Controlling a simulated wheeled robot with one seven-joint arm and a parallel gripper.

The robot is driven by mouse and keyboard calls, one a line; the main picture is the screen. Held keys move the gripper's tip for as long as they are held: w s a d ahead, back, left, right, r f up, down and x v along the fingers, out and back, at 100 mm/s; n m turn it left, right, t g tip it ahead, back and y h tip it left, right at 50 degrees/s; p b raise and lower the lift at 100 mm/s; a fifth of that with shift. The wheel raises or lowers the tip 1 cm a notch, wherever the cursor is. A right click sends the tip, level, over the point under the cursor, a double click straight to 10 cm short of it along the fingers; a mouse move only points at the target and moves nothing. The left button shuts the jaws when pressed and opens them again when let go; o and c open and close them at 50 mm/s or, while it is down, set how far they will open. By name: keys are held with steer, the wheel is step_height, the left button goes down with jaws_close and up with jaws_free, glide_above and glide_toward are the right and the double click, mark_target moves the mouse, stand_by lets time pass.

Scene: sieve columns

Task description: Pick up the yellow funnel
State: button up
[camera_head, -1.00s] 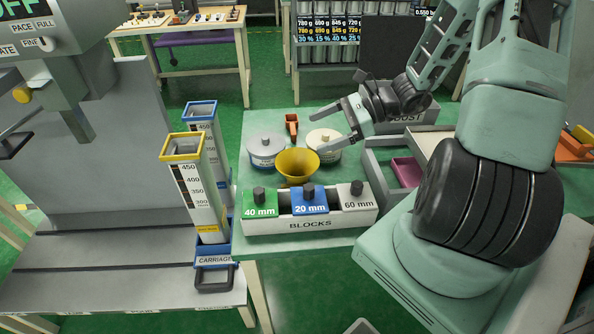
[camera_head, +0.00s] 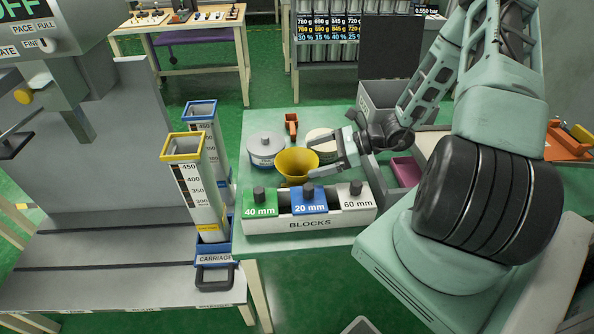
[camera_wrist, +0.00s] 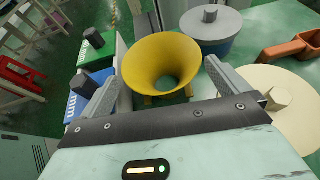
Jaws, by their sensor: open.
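The yellow funnel (camera_head: 296,163) stands upright on the light green table, behind the block rack, wide mouth up. In the wrist view the funnel (camera_wrist: 150,62) lies ahead of my gripper, between the lines of its two fingers. My gripper (camera_head: 322,158) is open and comes in from the right, low at the funnel's right side. In the wrist view my gripper's fingertips (camera_wrist: 160,80) flank the funnel's near side, with nothing held. I cannot tell whether a finger touches the funnel.
The block rack (camera_head: 311,225) holds green, blue and grey blocks in front. A grey lidded tub (camera_head: 265,150) stands behind left, a cream-lidded tub (camera_wrist: 280,112) beside my gripper, and an orange scoop (camera_head: 291,125) behind. Two tall sieve columns (camera_head: 197,185) stand left.

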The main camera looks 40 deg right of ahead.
mark_target(302, 160)
steer(key=x, duration=0.4)
steer(key=shift+w+a+f+p, duration=0.1)
steer(key=shift+w+a+p, duration=0.1)
steer(key=shift+p, duration=0.1)
steer(key=c, duration=0.6)
steer(key=shift+c, duration=0.2)
step_height(302, 160, up, 10)
steer(key=shift+b, duration=0.3)
